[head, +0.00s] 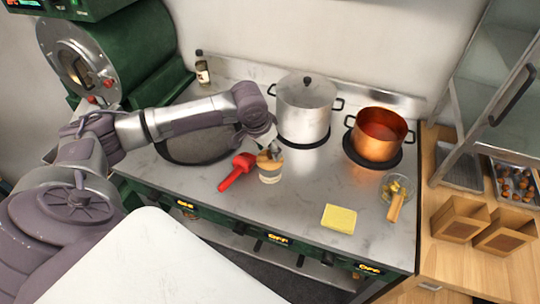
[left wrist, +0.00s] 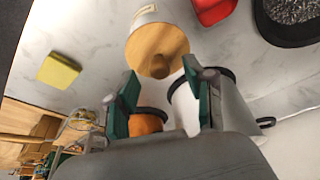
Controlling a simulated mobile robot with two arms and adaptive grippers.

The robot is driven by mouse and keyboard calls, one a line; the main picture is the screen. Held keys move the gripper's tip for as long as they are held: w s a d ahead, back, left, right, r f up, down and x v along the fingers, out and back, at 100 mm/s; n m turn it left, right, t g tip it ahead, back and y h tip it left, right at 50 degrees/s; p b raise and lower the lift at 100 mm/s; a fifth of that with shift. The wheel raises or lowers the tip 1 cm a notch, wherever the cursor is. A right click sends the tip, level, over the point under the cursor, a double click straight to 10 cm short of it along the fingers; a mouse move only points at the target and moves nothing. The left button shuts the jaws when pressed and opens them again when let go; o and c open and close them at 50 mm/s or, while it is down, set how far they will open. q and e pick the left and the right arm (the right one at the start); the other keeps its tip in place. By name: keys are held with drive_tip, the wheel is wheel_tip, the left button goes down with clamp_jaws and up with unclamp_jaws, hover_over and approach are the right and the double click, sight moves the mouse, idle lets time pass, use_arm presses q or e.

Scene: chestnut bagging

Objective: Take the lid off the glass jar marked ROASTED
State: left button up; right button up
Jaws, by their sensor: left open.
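The small glass jar (head: 269,176) stands upright on the steel worktop, and its round wooden lid (left wrist: 150,46) is on it. The lid's wooden knob (left wrist: 172,67) faces my left wrist camera. The marking on the jar is too small to read. My left gripper (head: 269,148) is open just above the jar in the head view and partly hides the lid. In the left wrist view its two green-black fingers (left wrist: 160,78) are apart, with the knob just ahead of the gap. Contact cannot be told. My right gripper is not in view.
A red scoop (head: 236,174) lies close left of the jar. A lidded steel pot (head: 303,112) and a copper pot (head: 377,135) stand behind. A yellow sponge (head: 339,218) and a glass bowl (head: 396,186) are to the right. The worktop between jar and sponge is clear.

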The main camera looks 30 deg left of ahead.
use_arm(q)
drive_tip(key=shift+x, duration=1.1)
clamp_jaws()
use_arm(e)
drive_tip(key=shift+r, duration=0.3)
